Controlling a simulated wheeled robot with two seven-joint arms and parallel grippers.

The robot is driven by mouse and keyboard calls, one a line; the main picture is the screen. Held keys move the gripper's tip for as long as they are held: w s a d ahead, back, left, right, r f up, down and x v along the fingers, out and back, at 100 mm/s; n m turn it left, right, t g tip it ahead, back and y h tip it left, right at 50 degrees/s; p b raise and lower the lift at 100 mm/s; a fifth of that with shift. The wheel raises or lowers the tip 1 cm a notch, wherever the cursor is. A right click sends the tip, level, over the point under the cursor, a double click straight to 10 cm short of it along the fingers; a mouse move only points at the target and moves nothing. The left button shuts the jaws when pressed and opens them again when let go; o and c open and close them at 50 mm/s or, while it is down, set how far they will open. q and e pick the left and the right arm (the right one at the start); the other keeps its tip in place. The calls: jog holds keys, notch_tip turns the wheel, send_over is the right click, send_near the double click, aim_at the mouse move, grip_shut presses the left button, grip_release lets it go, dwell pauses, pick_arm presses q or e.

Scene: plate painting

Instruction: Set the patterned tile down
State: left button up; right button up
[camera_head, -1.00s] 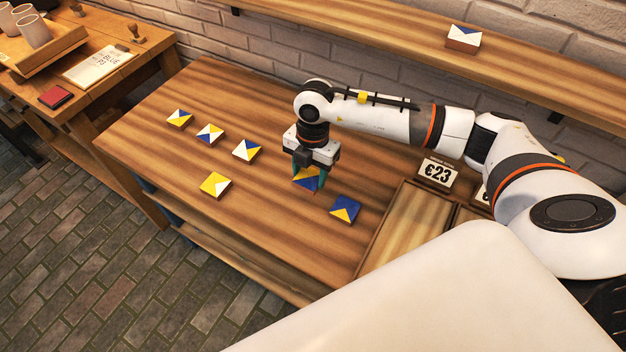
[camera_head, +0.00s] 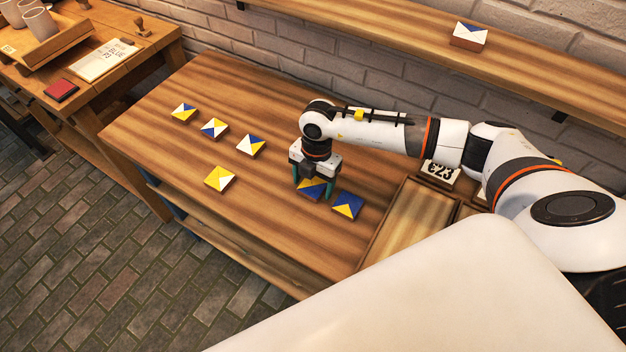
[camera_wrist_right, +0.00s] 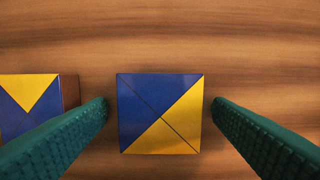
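The patterned tile (camera_head: 312,188), blue with a yellow triangle, lies on the table (camera_head: 262,215) between the fingers of my right gripper (camera_head: 313,187). In the right wrist view the tile (camera_wrist_right: 160,113) sits square between the two teal fingers of the right gripper (camera_wrist_right: 160,115). A narrow gap shows on each side of it, so the gripper is open around it and not touching. A second blue and yellow tile (camera_head: 347,206) lies just right of it and shows at the left edge of the wrist view (camera_wrist_right: 30,100). My left gripper is not in view.
Three tiles (camera_head: 183,112) (camera_head: 214,128) (camera_head: 250,145) lie in a slanting row to the left, with a yellow and white tile (camera_head: 219,179) nearer. Another tile (camera_head: 468,35) is on the shelf.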

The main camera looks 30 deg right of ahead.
aim_at(316, 181)
jog(key=shift+r, duration=0.1)
jog(key=shift+r, duration=0.25)
notch_tip(316, 181, up, 12)
jog(key=d+b, duration=0.1)
jog(key=b, duration=0.1)
jog(key=shift+w+d+f, duration=0.15)
jog(key=shift+w+f, duration=0.05)
jog(key=shift+w, duration=0.2)
